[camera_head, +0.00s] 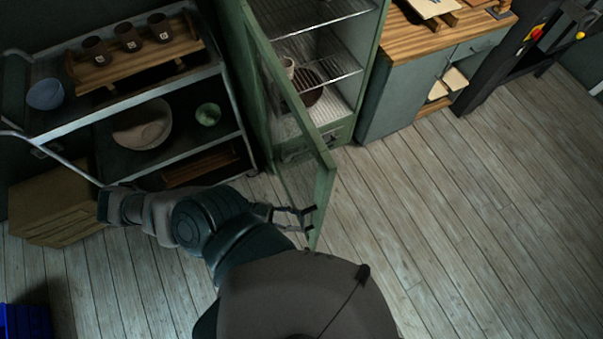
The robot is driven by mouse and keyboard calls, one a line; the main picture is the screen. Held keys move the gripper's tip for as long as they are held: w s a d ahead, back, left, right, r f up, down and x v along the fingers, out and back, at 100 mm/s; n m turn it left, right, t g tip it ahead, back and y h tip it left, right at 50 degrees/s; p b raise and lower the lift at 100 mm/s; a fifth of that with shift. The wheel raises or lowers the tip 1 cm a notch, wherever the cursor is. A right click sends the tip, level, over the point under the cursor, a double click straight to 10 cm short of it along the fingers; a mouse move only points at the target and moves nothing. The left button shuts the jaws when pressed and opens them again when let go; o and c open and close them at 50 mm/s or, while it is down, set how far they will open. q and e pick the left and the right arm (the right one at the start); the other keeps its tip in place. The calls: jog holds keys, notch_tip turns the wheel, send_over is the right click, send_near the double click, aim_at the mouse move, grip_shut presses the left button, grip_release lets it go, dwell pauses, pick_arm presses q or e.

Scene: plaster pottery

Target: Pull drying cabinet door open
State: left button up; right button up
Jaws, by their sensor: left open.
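The drying cabinet (367,70) is green with wire shelves and stands at the top centre. Its glazed door (325,180) has a green frame and is swung wide open toward me, leaving the inside exposed. A cup (288,67) and a dark brown bowl (309,92) are inside the cabinet. My left gripper (300,219) is at the door's free edge, its fingers open beside the lower part of the frame. I cannot tell whether the fingers touch the door. My right gripper is not in view.
A shelf cart (75,125) with cups and bowls stands at left, close to my left arm. A wood-topped workbench (400,42) is right of the cabinet. The plank floor (460,230) at right is clear.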

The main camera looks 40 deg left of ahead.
pick_arm(q)
jog(key=v, duration=0.9)
jog(key=shift+a, duration=0.35)
jog(key=shift+f, duration=0.1)
jog(key=w+a+f+n+y+b, duration=0.1)
jog(key=a+f+n+y, duration=0.35)
jog(key=f, duration=0.95)
jog(key=w+a+f+n+y, duration=0.15)
jog(key=a+f+y, duration=0.55)
jog(key=f, duration=0.7)
jog(key=s+d+f+n+g+y, duration=0.1)
jog(key=s+d+f+g+y, duration=0.1)
jog(key=s+d+f+g, duration=0.2)
jog(key=s+d+f+n+g+y+b, duration=0.1)
jog(key=s+d+f+g, duration=0.3)
jog(key=s+d+f, duration=0.5)
jog(key=d+f+n, duration=0.1)
jog(key=d+f, duration=0.3)
jog(key=f, duration=0.1)
jog(key=shift+s+f+g+y, duration=0.2)
jog(key=shift+f+g+y, duration=0.1)
jog(key=shift+f+y, duration=0.05)
